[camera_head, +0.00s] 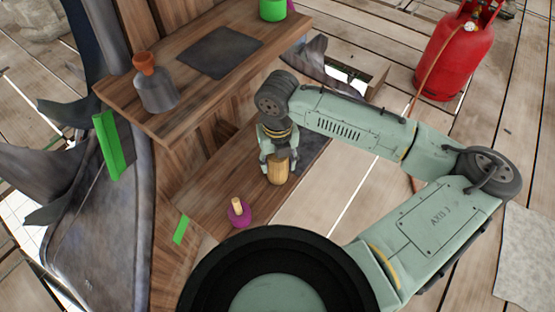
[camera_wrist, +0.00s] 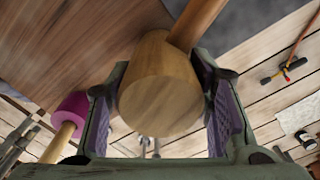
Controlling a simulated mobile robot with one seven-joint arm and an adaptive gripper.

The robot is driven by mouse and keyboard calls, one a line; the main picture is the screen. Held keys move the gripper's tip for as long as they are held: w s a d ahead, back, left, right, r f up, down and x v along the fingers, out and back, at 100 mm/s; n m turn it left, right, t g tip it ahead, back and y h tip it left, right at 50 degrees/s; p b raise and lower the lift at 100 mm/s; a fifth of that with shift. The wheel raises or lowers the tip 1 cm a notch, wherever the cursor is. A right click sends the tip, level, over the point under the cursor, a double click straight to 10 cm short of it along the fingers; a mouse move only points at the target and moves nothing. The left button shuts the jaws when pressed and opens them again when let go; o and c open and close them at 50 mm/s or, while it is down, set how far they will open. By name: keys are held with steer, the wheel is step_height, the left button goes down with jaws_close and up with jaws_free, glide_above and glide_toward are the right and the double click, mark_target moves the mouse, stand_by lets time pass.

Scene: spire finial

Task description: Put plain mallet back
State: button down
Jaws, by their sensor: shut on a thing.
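The plain mallet has a light wooden cylindrical head (camera_head: 279,169), and it also shows large in the wrist view (camera_wrist: 160,90) with its handle (camera_wrist: 196,22) running up and out of the frame. My gripper (camera_head: 277,163) is shut on the mallet head, with one purple-padded finger on each side in the wrist view (camera_wrist: 165,105). The gripper is over the lower wooden shelf, near a dark grey mat (camera_head: 312,150). I cannot tell whether the mallet touches the shelf. A second mallet with a magenta head (camera_head: 239,218) and wooden handle stands on the lower shelf, nearer the front.
The upper shelf (camera_head: 180,120) overhangs the lower shelf (camera_head: 205,190). It holds a grey bell-shaped thing with an orange-brown top (camera_head: 155,85), a dark mat (camera_head: 220,52) and a green object (camera_head: 273,10). A red gas cylinder (camera_head: 452,55) stands on the plank floor to the right.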

steer(key=shift+f, duration=0.15)
steer(key=c, duration=0.8)
jaws_free()
step_height(320, 180, up, 8)
steer(key=shift+f, duration=0.1)
steer(key=shift+s, duration=0.1)
